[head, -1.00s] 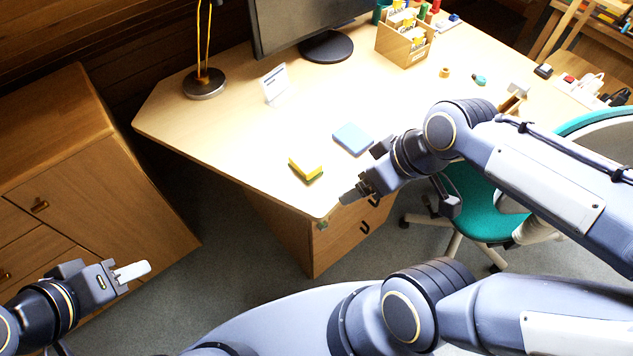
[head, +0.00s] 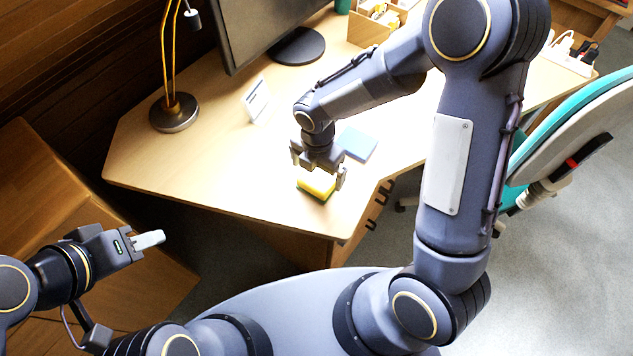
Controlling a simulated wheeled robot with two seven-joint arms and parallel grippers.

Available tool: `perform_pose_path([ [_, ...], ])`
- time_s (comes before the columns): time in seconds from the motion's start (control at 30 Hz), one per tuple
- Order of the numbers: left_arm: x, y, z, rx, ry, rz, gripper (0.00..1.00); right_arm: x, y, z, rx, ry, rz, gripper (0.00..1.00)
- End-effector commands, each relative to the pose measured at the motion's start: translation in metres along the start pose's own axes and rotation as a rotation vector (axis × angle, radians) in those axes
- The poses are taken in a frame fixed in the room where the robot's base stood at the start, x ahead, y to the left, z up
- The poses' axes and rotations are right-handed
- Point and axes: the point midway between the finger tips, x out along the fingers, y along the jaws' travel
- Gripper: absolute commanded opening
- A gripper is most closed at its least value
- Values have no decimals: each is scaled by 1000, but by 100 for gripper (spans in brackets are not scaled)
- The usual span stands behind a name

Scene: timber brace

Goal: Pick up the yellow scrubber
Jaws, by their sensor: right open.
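The yellow scrubber (head: 317,184), a small yellow block with a dark green underside, lies on the wooden desk (head: 230,170) near its front edge. My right gripper (head: 318,178) points down just over it, open, with one finger at each side of the scrubber. I cannot tell whether the fingers touch it. My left gripper (head: 150,240) hangs off the desk at the lower left, away from the scrubber; its jaw gap does not show clearly.
A blue pad (head: 357,144) lies just behind and right of the scrubber. A lamp (head: 174,112), a small white card stand (head: 256,100) and a monitor (head: 270,25) stand further back. A teal chair (head: 575,120) is at the right. The desk left of the scrubber is clear.

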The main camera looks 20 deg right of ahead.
Motion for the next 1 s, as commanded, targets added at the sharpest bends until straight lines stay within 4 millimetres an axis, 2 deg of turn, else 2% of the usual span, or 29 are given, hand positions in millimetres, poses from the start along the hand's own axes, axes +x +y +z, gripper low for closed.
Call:
perform_pose_path([
  [0.27, -1, 0, -1, 0, 0, 0, 36, 40, 0, -4, 2, 1, -4, 100],
  [0.57, -1, 0, -1, 0, 0, 0, 36, 44, 0, -3, 3, 0, 0, 100],
  [0.9, -1, 0, -1, 0, 0, 0, 36, 44, 0, -3, 4, 0, 0, 59],
  [1.0, -1, 0, -1, 0, 0, 0, 36, 44, 0, -3, 4, 0, 0, 58],
])
